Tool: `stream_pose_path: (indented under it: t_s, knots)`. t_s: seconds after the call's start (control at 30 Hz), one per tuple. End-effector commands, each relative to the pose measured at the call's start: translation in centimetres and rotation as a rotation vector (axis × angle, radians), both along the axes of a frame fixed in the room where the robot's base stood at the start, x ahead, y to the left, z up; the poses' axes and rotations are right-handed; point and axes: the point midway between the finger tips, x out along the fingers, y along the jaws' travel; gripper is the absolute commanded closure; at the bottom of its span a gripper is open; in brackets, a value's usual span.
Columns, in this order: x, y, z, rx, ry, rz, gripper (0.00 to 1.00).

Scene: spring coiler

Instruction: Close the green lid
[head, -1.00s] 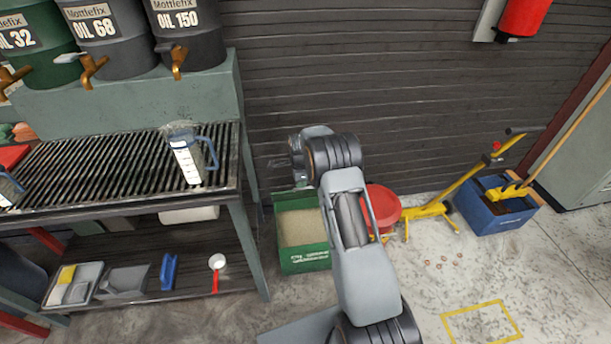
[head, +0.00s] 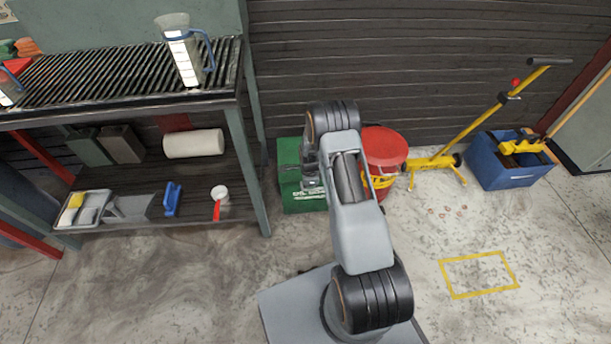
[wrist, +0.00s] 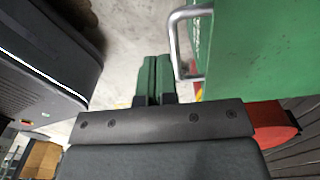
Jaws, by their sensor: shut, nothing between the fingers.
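The green lid (head: 289,152) lies over the top of the green bin (head: 305,200) beside the shelf, and no sand shows inside. I cannot tell whether it sits fully flush. In the wrist view the lid is a large green surface (wrist: 255,50) at the right, with a bent metal handle (wrist: 177,42) at its edge. My gripper (head: 308,180) is over the bin, partly hidden by my arm. In the wrist view the green-padded fingers of my gripper (wrist: 155,62) are together and empty, just left of the handle. I cannot tell whether they touch the lid.
A red-lidded bucket (head: 384,148) stands close right of the bin. A yellow trolley (head: 436,162) and a blue crate (head: 508,165) are farther right. The shelf unit (head: 240,150) stands close on the left.

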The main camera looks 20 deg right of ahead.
Motion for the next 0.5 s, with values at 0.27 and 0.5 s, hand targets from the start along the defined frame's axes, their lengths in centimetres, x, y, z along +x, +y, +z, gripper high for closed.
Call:
stream_pose_path:
  t_s: [0.27, 0.5]
  knots:
    - [-0.4, 0.2, -3.6, 0.000, 0.000, 0.001, 1.00]
    - [-0.5, 0.3, -4.4, 0.000, 0.000, 0.003, 1.00]
